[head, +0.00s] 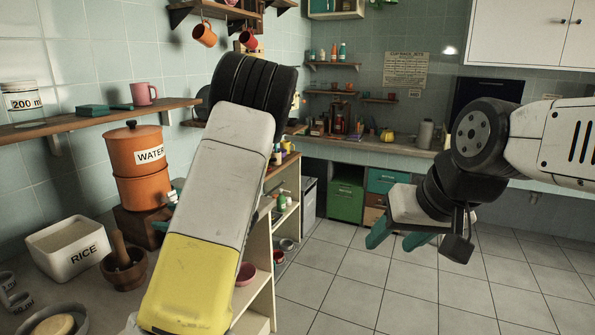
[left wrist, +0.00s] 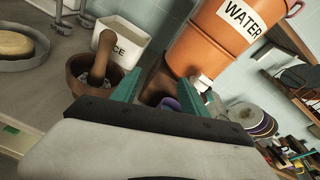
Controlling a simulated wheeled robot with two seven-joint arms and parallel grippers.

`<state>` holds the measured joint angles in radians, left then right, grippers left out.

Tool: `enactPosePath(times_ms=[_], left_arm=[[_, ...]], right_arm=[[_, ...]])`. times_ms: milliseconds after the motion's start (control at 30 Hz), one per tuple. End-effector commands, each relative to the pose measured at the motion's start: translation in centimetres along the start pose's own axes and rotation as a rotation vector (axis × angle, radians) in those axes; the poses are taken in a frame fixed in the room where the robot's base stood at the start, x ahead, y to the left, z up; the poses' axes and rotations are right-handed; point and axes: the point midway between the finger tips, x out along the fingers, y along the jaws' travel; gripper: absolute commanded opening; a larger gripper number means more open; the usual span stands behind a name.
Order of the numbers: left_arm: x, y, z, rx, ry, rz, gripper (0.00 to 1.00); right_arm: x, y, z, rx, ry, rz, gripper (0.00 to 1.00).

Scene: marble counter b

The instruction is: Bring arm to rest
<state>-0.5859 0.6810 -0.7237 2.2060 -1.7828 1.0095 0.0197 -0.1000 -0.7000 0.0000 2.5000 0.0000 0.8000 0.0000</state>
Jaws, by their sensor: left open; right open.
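My left arm shows large in the middle of the head view, with white and yellow casing. It hides most of my left gripper there. In the left wrist view, my left gripper (left wrist: 162,84) has its two teal fingers apart and nothing between them. It points toward the counter area below the orange water dispenser (left wrist: 225,35), with a purple item (left wrist: 170,103) beyond the fingers. I cannot tell how far off the dispenser is. My right gripper (head: 398,238) hangs in the head view at right, over the floor. Its teal fingers are apart and empty.
The water dispenser (head: 135,155), a rice bin (head: 72,248) and a mortar with pestle (head: 124,266) stand on the left counter. A wooden shelf (head: 85,120) is above them. A shelf unit (head: 262,262) stands beside my left arm. The tiled floor (head: 375,285) is clear.

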Motion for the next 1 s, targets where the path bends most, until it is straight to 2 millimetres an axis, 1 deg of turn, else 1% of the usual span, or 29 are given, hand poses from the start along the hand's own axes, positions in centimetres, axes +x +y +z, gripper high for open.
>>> enactPosePath(times_ms=[33, 100, 167, 200, 267, 367, 400, 467, 500, 567, 600, 667, 700, 767, 800, 900, 1000], left_arm=[[-0.3, 2.1, 0.7, -0.107, 0.055, 0.087, 0.52], [-1.3, 4.7, 1.0, -0.241, 0.128, 0.205, 0.52], [-2.5, 6.7, 1.1, -0.353, 0.193, 0.301, 0.52], [-3.4, 7.8, 1.1, -0.427, 0.236, 0.363, 0.52], [-5.1, 9.3, 1.2, -0.535, 0.302, 0.451, 0.52], [-8.3, 11.1, 1.4, -0.713, 0.416, 0.590, 0.52], [-9.7, 11.6, 1.6, -0.782, 0.462, 0.640, 0.52], [-11.9, 12.1, 1.9, -0.885, 0.534, 0.714, 0.52], [-13.5, 12.3, 2.2, -0.952, 0.581, 0.759, 0.52], [-15.8, 12.5, 2.8, -1.050, 0.654, 0.823, 0.52], [-17.5, 12.5, 3.2, -1.114, 0.704, 0.862, 0.52], [-19.9, 12.4, 4.1, -1.209, 0.779, 0.917, 0.52], [-21.5, 12.4, 4.7, -1.270, 0.828, 0.950, 0.52], [-23.9, 12.2, 5.7, -1.356, 0.903, 0.994, 0.52], [-25.4, 12.1, 6.4, -1.408, 0.950, 1.019, 0.52], [-28.6, 11.8, 7.9, -1.517, 1.052, 1.067, 0.52], [-30.9, 11.6, 9.1, -1.589, 1.126, 1.096, 0.52]], right_arm=[[0.0, 0.0, 0.0, 0.000, 0.000, 0.000, 0.52], [0.0, 0.0, 0.0, 0.000, 0.000, 0.000, 0.52], [0.0, 0.0, 0.0, 0.000, 0.000, 0.000, 0.52], [0.0, 0.0, 0.0, 0.000, 0.000, 0.000, 0.52], [0.0, 0.0, 0.0, 0.000, 0.000, 0.000, 0.52], [0.0, 0.0, 0.0, 0.000, 0.000, 0.000, 0.52], [0.0, 0.0, 0.0, 0.000, 0.000, 0.000, 0.52], [0.0, 0.0, 0.0, 0.000, 0.000, 0.000, 0.52], [0.0, 0.0, 0.0, 0.000, 0.000, 0.000, 0.52], [0.0, 0.0, 0.0, 0.000, 0.000, 0.000, 0.52], [0.0, 0.0, 0.0, 0.000, 0.000, 0.000, 0.52], [0.0, 0.0, 0.0, 0.000, 0.000, 0.000, 0.52], [0.0, 0.0, 0.0, 0.000, 0.000, 0.000, 0.52], [0.0, 0.0, 0.0, 0.000, 0.000, 0.000, 0.52], [0.0, 0.0, 0.0, 0.000, 0.000, 0.000, 0.52], [0.0, 0.0, 0.0, 0.000, 0.000, 0.000, 0.52], [0.0, 0.0, 0.0, 0.000, 0.000, 0.000, 0.52]])
